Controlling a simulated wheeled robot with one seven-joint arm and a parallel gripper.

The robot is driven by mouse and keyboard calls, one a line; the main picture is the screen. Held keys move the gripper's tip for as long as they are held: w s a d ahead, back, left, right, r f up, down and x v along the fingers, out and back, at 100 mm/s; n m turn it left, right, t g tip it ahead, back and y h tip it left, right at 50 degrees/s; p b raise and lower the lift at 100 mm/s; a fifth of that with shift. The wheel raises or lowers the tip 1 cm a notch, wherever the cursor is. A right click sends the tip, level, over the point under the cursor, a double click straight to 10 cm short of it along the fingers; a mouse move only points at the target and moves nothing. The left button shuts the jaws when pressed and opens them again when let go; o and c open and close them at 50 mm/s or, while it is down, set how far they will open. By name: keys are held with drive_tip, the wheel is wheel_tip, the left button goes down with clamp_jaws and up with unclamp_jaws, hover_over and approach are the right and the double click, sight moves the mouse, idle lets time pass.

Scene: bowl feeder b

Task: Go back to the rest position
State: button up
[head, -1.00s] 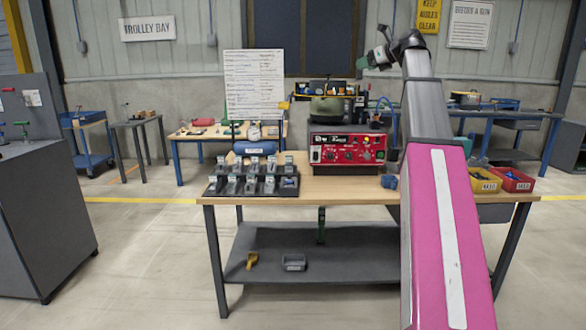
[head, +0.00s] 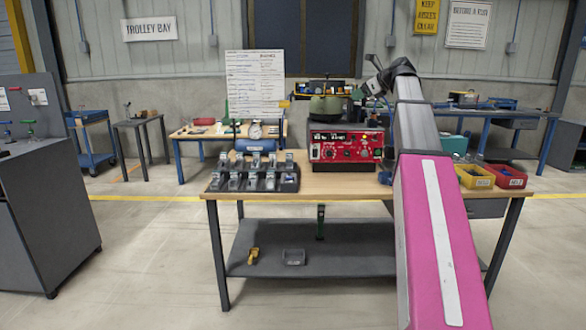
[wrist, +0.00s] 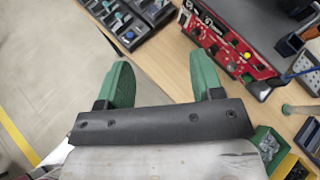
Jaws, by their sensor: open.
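My gripper (wrist: 160,84) shows in the wrist view as two green fingers standing well apart with nothing between them. It is held above the wooden workbench (wrist: 165,55), which lies below and beyond the fingers. In the head view my arm reaches up over the right part of the workbench (head: 345,185), and its bent wrist is high in front of the back wall. The fingers themselves are hard to make out in the head view.
A red control box (head: 345,146) with a green bowl (head: 326,106) stands mid-bench. A black tray (head: 253,180) of several parts is left of it. Yellow (head: 475,177) and red bins (head: 506,178) sit at the right. A lower shelf (head: 340,260) holds a yellow scoop (head: 253,256).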

drive_tip(key=s+a+f+n+g+h, duration=0.1)
drive_tip(key=s+a+f+n, duration=0.15)
drive_tip(key=f, duration=0.95)
drive_tip(key=s+a+f+n+g+h, duration=0.1)
drive_tip(key=s+f+n+g, duration=0.2)
drive_tip(key=f, duration=0.9)
drive_tip(key=s+a+f+n+h, duration=0.15)
drive_tip(key=f+n, duration=0.35)
drive_tip(key=f, duration=0.7)
drive_tip(key=s+a+f+n+g+h, duration=0.1)
drive_tip(key=s+f+n+g+h, duration=0.3)
drive_tip(key=s+f+n, duration=1)
drive_tip(key=s+f, duration=0.9)
drive_tip(key=f, duration=0.4)
drive_tip(key=shift+s+a+g+h, duration=0.3)
drive_tip(key=shift+s+a+h, duration=0.05)
drive_tip(key=shift+s+a, duration=0.05)
